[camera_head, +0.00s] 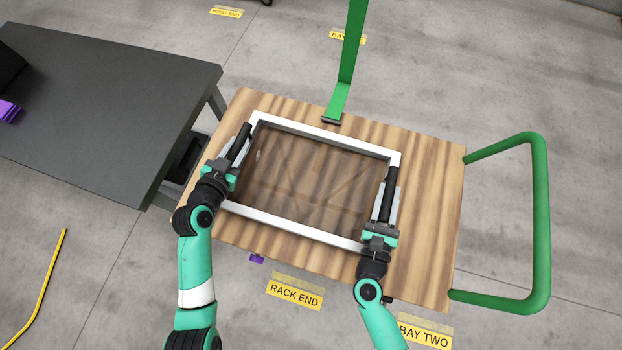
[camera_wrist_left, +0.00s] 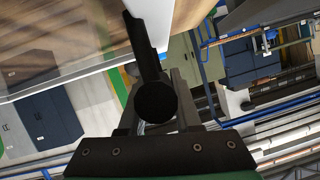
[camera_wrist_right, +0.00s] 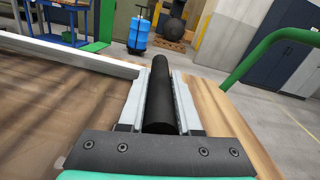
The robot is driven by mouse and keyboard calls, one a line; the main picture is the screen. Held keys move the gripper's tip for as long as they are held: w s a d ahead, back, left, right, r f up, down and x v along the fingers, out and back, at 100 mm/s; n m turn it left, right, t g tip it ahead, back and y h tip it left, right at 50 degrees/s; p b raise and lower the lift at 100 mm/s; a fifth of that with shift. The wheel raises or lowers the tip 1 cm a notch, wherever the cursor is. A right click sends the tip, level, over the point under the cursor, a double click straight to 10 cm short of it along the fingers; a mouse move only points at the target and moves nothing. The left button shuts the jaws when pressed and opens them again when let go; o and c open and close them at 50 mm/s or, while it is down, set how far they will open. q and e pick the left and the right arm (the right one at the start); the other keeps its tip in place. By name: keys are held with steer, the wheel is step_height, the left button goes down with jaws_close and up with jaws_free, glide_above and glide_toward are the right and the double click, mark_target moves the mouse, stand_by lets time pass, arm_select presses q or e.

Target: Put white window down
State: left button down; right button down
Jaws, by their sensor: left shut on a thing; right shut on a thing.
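The white window (camera_head: 300,229) is a rectangular white frame with a see-through pane. In the head view it lies over the wooden top of a cart (camera_head: 431,228); I cannot tell if it touches the wood. My left gripper (camera_head: 241,146) is shut on the window's left side. My right gripper (camera_head: 388,191) is shut on its right side. In the right wrist view the window's white far bar (camera_wrist_right: 70,55) runs in from the left to the gripper. In the left wrist view a strip of the white frame (camera_wrist_left: 122,75) shows beside the dark finger.
A green post (camera_head: 352,45) rises at the cart's far edge, and a green handle (camera_head: 541,220) stands at its right. A dark table (camera_head: 110,95) is at the left. Bare wood shows around the window, widest at the right.

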arm_select(q)
steer(key=c, duration=0.9)
jaws_free()
steer(key=shift+f, duration=0.1)
steer(key=shift+c, duration=0.2)
arm_select(e)
steer(key=c, duration=0.9)
jaws_free()
steer(key=shift+f, duration=0.1)
steer(key=shift+c, duration=0.2)
arm_select(q)
steer(key=o, duration=0.3)
steer(key=shift+w, duration=0.1)
arm_select(e)
steer(key=o, duration=0.3)
steer(key=shift+w, duration=0.15)
arm_select(q)
steer(key=shift+o, duration=0.2)
arm_select(e)
steer(key=shift+o, duration=0.2)
arm_select(q)
steer(key=v, duration=0.7)
steer(key=shift+s+a, duration=0.1)
steer(key=shift+s, duration=0.2)
arm_select(e)
steer(key=v, duration=1.2)
